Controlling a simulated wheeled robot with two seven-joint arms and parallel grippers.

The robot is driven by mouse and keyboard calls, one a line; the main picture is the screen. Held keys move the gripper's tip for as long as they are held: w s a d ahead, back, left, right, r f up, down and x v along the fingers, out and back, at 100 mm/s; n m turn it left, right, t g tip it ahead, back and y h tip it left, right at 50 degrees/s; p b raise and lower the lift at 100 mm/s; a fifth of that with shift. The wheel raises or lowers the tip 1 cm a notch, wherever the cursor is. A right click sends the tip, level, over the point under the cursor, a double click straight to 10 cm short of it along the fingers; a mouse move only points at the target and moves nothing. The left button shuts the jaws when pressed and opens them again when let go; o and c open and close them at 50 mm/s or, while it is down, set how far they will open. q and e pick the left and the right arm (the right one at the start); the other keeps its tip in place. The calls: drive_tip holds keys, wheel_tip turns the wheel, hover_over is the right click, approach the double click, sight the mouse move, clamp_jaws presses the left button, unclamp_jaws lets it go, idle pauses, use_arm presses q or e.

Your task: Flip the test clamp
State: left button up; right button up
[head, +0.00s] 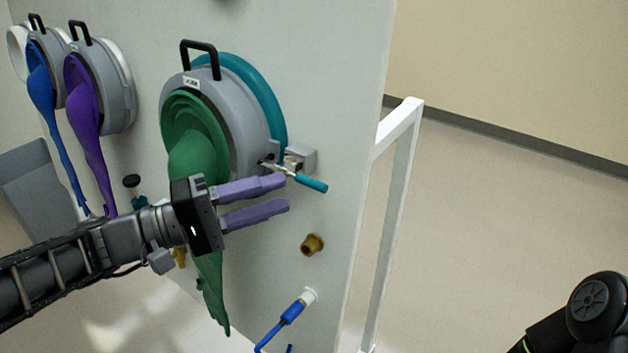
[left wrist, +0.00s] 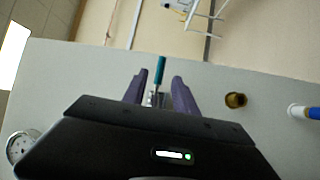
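The test clamp (head: 298,165) is a small metal toggle with a teal handle (head: 311,183), mounted at the lower right edge of the round grey port (head: 245,125) with the green glove (head: 195,150). The handle points out to the right and slightly down. My left gripper (head: 288,194) has purple fingers, open, just left of and below the handle in the head view. In the left wrist view the teal handle (left wrist: 160,68) shows between the spread fingertips (left wrist: 158,82), with no contact visible. My right gripper is not in view; a dark part of my right arm shows at lower right.
More ports with blue (head: 41,90) and purple (head: 82,100) gloves are at the left of the panel (head: 335,90). A brass fitting (head: 312,244) and a blue hose connector (head: 293,311) sit below the clamp. A white frame (head: 390,210) stands at the panel's right edge; open floor lies beyond.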

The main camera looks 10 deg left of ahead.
sight(314, 180)
use_arm(q)
drive_tip(key=p+x, duration=0.1)
drive_tip(key=x, duration=0.5)
drive_tip(key=shift+p, duration=0.35)
drive_tip(key=shift+w+d, duration=0.4)
drive_tip(key=shift+d, duration=0.1)
clamp_jaws()
idle(0.6)
